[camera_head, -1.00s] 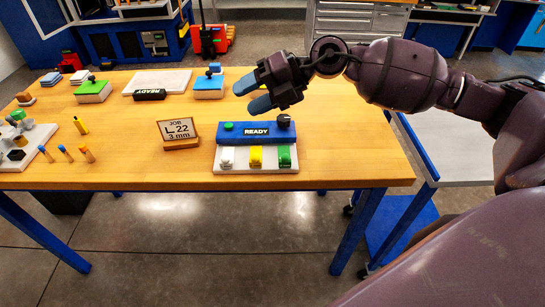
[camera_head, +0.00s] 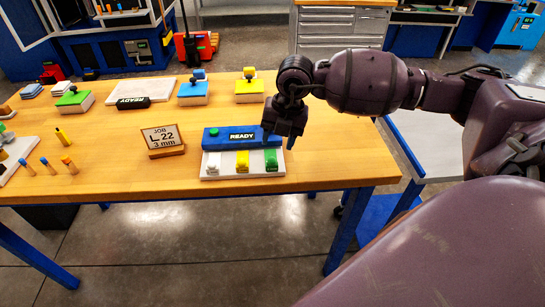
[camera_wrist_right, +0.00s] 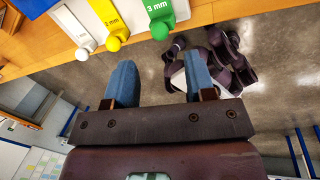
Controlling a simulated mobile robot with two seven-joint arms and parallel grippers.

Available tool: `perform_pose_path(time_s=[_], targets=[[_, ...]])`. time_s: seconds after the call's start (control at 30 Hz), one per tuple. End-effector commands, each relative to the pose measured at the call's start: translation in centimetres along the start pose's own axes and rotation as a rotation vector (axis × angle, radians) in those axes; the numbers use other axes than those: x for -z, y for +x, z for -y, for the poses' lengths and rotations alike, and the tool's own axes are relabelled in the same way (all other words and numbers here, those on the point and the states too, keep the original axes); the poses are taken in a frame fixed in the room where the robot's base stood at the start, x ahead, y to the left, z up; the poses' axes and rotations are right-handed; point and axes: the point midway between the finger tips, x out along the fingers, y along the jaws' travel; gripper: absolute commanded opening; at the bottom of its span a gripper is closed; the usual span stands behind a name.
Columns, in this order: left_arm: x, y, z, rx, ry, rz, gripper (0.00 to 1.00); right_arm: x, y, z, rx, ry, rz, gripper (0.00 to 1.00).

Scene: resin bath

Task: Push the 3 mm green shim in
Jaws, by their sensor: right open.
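The green shim (camera_head: 271,158), marked 3 mm in the right wrist view (camera_wrist_right: 160,14), lies in the right-hand slot of the white tray (camera_head: 255,174) at the front of the blue READY box (camera_head: 216,141). Its rounded front end sticks out toward the table's front edge. My right gripper (camera_head: 278,141) points down just behind the green shim, over the right end of the box. In the right wrist view its blue fingers (camera_wrist_right: 159,70) are apart with nothing between them, and the shim's round end shows beyond them. I see no contact with the shim. My left gripper is out of view.
The yellow 2 mm shim (camera_head: 242,160) and a white shim (camera_head: 213,163) lie left of the green one. A JOB L22 3 mm sign (camera_head: 162,139) stands left of the box. Blue (camera_head: 193,92) and yellow (camera_head: 249,89) blocks stand behind. Bare wood (camera_head: 330,160) lies to the right.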

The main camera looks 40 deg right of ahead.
Motion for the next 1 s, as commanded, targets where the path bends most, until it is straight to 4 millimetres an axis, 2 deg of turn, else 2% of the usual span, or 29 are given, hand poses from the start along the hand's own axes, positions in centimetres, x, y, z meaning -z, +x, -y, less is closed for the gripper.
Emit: perform_pose_path(time_s=[0.03, 0.2, 0.4, 0.6, 0.83, 1.0], targets=[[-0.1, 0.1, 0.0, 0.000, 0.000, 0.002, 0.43, 0.0, 1.2, 0.1, 0.003, 0.001, -0.003, 0.50], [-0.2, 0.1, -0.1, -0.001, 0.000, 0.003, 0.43, 0.0, 3.9, 0.0, 0.002, 0.000, -0.003, 0.50], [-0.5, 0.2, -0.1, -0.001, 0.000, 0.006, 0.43, 0.0, 6.1, 0.0, 0.000, -0.001, -0.001, 0.50], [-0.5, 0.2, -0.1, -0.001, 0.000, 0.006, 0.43, 0.0, 6.8, 0.0, 0.001, -0.002, -0.001, 0.50], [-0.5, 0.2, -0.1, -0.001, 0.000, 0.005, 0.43, 0.0, 6.8, 0.0, 0.000, -0.002, 0.000, 0.50], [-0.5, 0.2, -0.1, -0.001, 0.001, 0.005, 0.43, 0.0, 6.8, 0.0, -0.001, -0.002, 0.000, 0.26]])
